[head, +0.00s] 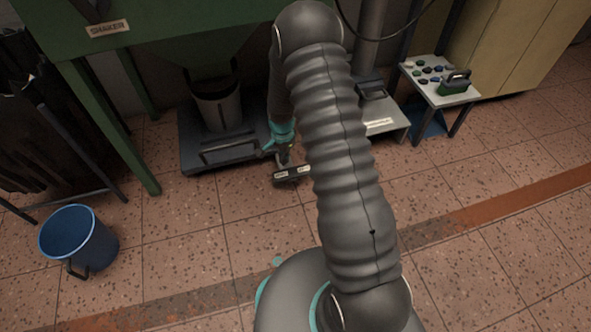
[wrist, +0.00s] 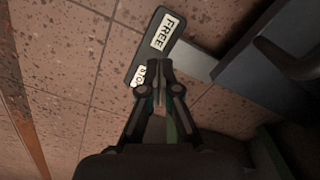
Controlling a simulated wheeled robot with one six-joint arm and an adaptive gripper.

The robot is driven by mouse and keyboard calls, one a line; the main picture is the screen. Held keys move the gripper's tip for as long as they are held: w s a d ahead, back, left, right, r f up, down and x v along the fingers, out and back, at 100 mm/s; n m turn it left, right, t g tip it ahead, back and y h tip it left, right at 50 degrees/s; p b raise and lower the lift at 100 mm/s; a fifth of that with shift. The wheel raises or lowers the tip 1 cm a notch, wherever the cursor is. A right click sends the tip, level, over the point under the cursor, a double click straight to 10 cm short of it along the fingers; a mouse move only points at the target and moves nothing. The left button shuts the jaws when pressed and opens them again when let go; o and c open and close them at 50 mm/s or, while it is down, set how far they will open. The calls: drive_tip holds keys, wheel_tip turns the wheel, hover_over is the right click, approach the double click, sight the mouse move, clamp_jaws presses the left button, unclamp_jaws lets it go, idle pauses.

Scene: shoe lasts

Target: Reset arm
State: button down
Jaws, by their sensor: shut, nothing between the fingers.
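My arm reaches forward over the floor in the head view. My gripper (head: 283,157) points down near the front right corner of the low grey platform. In the wrist view my gripper (wrist: 158,77) has its fingertips together with nothing between them. A dark plate with white labels (head: 291,174) is just beyond the fingertips. In the wrist view this plate (wrist: 147,54) shows a label reading FREE and a second label partly covered by a finger. I cannot tell whether the fingers touch the plate.
A dark grey bin (head: 219,107) stands on the low platform (head: 205,165) under the green machine labelled SHAKER (head: 108,29). A blue bucket (head: 75,240) stands on the floor at left. A small table (head: 431,91) with several small items is at right. The front floor is clear.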

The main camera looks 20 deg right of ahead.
idle(0.5)
drive_tip(key=shift+s+n, duration=0.3)
drive_tip(key=shift+n, duration=0.4)
drive_tip(key=s+r+n+g, duration=0.2)
drive_tip(key=s+r+n, duration=0.15)
drive_tip(key=s, duration=0.35)
drive_tip(key=s+r+n+t+p, duration=0.2)
drive_tip(key=s+r, duration=0.5)
drive_tip(key=r, duration=0.8)
drive_tip(key=s+r+n+t+p, duration=0.2)
drive_tip(key=s+r, duration=0.6)
drive_tip(key=r, duration=0.7)
drive_tip(key=s+r+n+t+p, duration=0.3)
drive_tip(key=s+r, duration=0.5)
drive_tip(key=r, duration=0.7)
drive_tip(key=shift+t, duration=0.3)
drive_tip(key=shift+r, duration=0.1)
